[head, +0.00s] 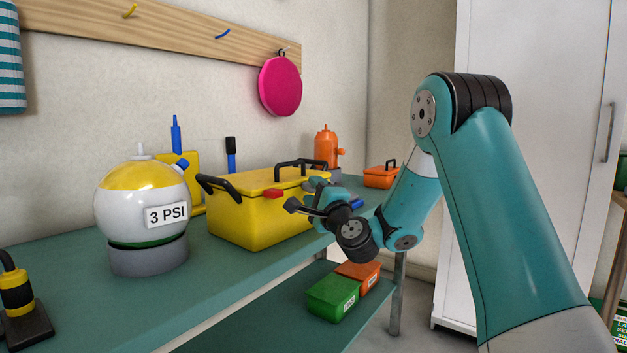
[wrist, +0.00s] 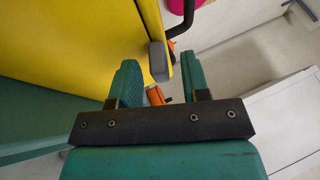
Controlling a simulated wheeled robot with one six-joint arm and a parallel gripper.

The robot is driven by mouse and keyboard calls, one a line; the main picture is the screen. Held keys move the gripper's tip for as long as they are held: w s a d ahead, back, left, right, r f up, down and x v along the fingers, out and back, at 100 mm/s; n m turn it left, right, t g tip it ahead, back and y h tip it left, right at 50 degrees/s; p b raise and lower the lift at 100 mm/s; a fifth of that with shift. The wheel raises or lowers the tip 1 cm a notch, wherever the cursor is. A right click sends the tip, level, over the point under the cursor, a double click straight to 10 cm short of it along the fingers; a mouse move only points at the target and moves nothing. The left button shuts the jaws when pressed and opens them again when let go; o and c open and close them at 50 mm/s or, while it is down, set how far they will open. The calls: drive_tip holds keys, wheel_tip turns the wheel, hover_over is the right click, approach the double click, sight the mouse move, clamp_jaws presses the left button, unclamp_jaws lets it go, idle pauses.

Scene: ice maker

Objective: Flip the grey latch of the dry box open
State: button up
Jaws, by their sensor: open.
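The dry box is the yellow lidded box (head: 250,215) on the teal bench, with black handles. It fills the upper left of the wrist view (wrist: 75,45). Its grey latch (wrist: 158,60) shows on the box edge in the wrist view, ahead of and between my fingertips. My gripper (wrist: 160,75) is open, with one teal finger on each side of the latch's line. Contact with the latch cannot be told. In the head view my gripper (head: 318,187) is at the box's right front, and its wrist hides that part.
A white and yellow ball (head: 125,205) marked 3 PSI stands left of the box. An orange canister (head: 326,148) and an orange box (head: 380,177) are behind. Green (head: 332,298) and orange (head: 358,272) bins sit on the lower shelf. A white cabinet (head: 530,130) stands at right.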

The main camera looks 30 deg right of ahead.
drive_tip(key=shift+w, duration=0.15)
clamp_jaws()
drive_tip(key=r+p, duration=0.1)
drive_tip(key=p, duration=0.3)
drive_tip(key=shift+r+g, duration=0.2)
drive_tip(key=shift+g, duration=0.2)
drive_tip(key=n+g+p, duration=0.1)
drive_tip(key=p, duration=0.4)
drive_tip(key=r+g+y+p, duration=0.1)
drive_tip(key=p, duration=0.5)
drive_tip(key=shift+n+g, duration=0.3)
drive_tip(key=shift+n, duration=0.1)
drive_tip(key=p, duration=0.2)
drive_tip(key=shift+w+g+p, duration=0.1)
drive_tip(key=shift+g+p, duration=0.2)
drive_tip(key=shift+p, duration=0.05)
drive_tip(key=shift+f+p, duration=0.2)
drive_tip(key=shift+p, duration=0.35)
drive_tip(key=shift+f, duration=0.15)
